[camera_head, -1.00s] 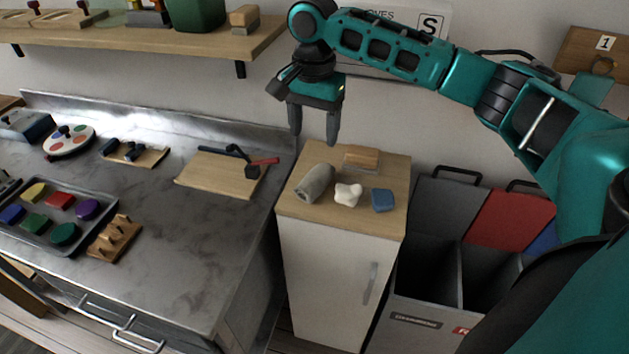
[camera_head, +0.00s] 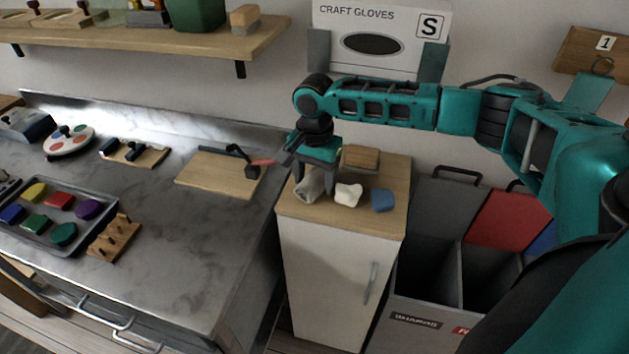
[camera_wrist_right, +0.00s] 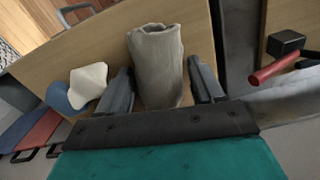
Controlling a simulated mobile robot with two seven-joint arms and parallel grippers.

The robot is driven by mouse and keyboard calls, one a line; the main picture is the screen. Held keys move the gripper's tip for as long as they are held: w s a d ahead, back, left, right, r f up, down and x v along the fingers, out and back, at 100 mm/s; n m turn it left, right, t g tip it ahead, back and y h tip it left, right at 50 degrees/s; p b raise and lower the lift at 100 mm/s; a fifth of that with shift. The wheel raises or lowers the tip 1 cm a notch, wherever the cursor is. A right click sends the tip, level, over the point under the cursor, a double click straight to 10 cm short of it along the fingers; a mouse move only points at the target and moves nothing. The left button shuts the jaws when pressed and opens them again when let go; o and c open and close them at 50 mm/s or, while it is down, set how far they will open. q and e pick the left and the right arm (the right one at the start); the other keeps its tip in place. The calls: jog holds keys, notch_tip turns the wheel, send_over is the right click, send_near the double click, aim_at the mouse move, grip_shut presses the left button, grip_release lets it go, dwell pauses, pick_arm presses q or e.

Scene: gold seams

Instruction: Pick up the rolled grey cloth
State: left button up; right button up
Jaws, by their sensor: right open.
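The rolled grey cloth (camera_head: 308,187) lies on the wooden top of a small white cabinet. My right gripper (camera_head: 315,182) is open and pointing down at the cloth, with a finger on either side of it in the head view. In the right wrist view the cloth (camera_wrist_right: 157,68) sits between the two open fingers of the gripper (camera_wrist_right: 163,88), with visible gaps to each. The near end of the cloth is hidden by the gripper body there. My left gripper is not in view.
On the cabinet top (camera_head: 355,220) beside the cloth are a white lump (camera_head: 348,195), a blue piece (camera_head: 384,200) and a wooden block (camera_head: 361,157). A red-handled tool (camera_head: 255,168) lies on a board (camera_head: 215,176) to the left. Bins (camera_head: 435,215) stand to the right.

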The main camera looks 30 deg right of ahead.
jog(key=c, duration=0.7)
jog(key=shift+r, duration=0.15)
